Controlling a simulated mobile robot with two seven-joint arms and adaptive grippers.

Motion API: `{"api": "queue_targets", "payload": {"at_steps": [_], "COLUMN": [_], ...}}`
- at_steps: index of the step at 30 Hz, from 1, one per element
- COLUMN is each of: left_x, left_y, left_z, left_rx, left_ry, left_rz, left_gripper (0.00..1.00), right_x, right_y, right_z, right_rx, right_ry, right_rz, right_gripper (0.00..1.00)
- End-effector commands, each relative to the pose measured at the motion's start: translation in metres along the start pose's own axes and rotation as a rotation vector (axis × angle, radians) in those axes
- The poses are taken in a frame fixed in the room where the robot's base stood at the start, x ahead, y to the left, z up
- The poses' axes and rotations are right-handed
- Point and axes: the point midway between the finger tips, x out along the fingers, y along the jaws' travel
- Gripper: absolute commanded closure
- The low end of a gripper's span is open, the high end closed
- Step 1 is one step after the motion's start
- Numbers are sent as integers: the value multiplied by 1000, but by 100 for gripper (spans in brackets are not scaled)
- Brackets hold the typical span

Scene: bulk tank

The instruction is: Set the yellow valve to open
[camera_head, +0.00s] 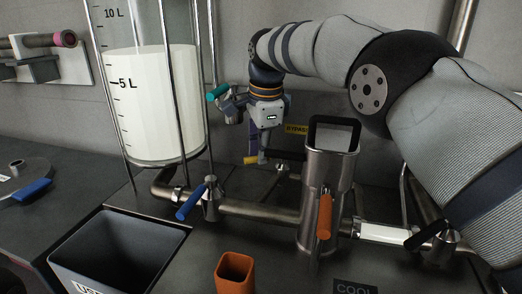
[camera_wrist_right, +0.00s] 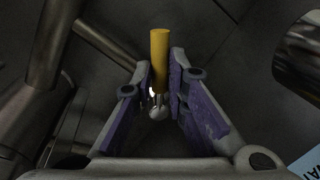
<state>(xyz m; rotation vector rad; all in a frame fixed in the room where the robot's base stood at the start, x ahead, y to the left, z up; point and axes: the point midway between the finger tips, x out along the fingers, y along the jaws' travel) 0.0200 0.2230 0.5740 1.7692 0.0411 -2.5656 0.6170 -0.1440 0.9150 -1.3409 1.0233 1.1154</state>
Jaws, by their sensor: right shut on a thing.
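The yellow valve handle (camera_head: 252,160) shows low behind the pipes in the head view, beside the "BYPASS" label (camera_head: 297,129). In the right wrist view the yellow handle (camera_wrist_right: 160,60) stands between the purple-padded fingers, above a shiny metal valve stem (camera_wrist_right: 159,110). My right gripper (camera_head: 264,154) points down at the handle from above. It is shut on the yellow handle; the finger contact is partly hidden in the head view. My right gripper also shows in the wrist view (camera_wrist_right: 171,80). My left gripper is not in view.
A clear tank (camera_head: 150,100) of white liquid stands left. A blue valve handle (camera_head: 192,202), an orange valve handle (camera_head: 324,216) and a teal handle (camera_head: 218,92) are nearby. A steel vessel (camera_head: 331,165) stands right of my gripper. A dark bin (camera_head: 115,250) and orange cup (camera_head: 235,270) are in front.

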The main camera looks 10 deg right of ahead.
Motion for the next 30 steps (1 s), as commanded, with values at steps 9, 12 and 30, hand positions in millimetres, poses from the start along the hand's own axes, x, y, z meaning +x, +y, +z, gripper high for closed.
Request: {"api": "queue_targets", "payload": {"at_steps": [9, 12, 30], "left_x": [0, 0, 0], "left_y": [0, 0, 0], "left_z": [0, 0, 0], "left_rx": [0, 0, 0], "left_ry": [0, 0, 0], "left_rz": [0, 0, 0], "left_gripper": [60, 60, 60], "right_x": [0, 0, -55], "right_y": [0, 0, -1], "right_z": [-1, -1, 0], "right_rx": [1, 1, 1], "right_ry": [2, 2, 2], "right_rz": [1, 1, -3], "right_gripper": [100, 70, 66]}}
